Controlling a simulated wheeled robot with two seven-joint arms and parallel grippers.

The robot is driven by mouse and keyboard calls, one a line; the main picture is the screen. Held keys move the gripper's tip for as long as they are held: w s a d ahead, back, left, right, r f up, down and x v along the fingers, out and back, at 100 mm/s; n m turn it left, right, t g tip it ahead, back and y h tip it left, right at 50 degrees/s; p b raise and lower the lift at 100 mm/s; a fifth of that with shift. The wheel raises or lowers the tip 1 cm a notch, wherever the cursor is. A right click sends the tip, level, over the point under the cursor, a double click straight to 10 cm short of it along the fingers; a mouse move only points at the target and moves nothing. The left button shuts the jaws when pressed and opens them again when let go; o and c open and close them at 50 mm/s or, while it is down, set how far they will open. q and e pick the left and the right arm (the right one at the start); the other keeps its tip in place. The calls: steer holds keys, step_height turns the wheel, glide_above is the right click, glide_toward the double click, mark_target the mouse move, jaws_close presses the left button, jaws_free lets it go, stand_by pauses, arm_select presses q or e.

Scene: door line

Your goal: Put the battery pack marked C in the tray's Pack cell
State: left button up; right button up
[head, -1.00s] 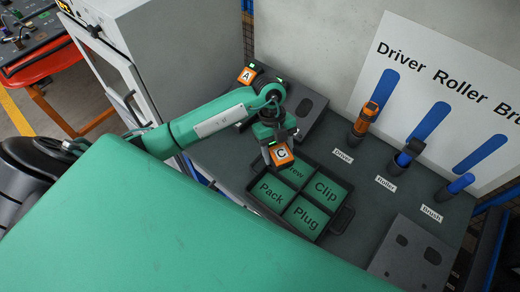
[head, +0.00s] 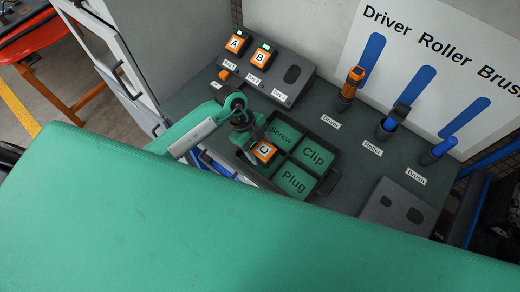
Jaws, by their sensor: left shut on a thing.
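The orange and black battery pack marked C (head: 266,153) is held in my left gripper (head: 257,146), which is shut on it. The pack is at the Pack cell of the black tray (head: 320,168), at its near-left corner. The pack and gripper cover that cell and its label. The Screw, Clip and Plug cells show green floors and look empty. I cannot tell whether the pack touches the cell floor or is just above it. My right gripper is out of view.
Packs A (head: 236,43) and B (head: 262,56) sit in a grey dock (head: 310,72) behind the tray; its right bay is empty. A driver (head: 352,85), roller (head: 392,122) and brush (head: 440,150) stand to the right. A grey block (head: 402,208) with holes lies at front right.

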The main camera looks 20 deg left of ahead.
arm_select(q)
steer(key=shift+f, duration=0.95)
steer(key=shift+f, duration=0.1)
steer(key=o, duration=1.1)
steer(key=shift+w+a+r, duration=0.1)
steer(key=shift+a+r, duration=0.05)
steer(key=shift+r, duration=0.15)
steer(key=shift+b+v, duration=1.95)
steer(key=shift+v, duration=3.8)
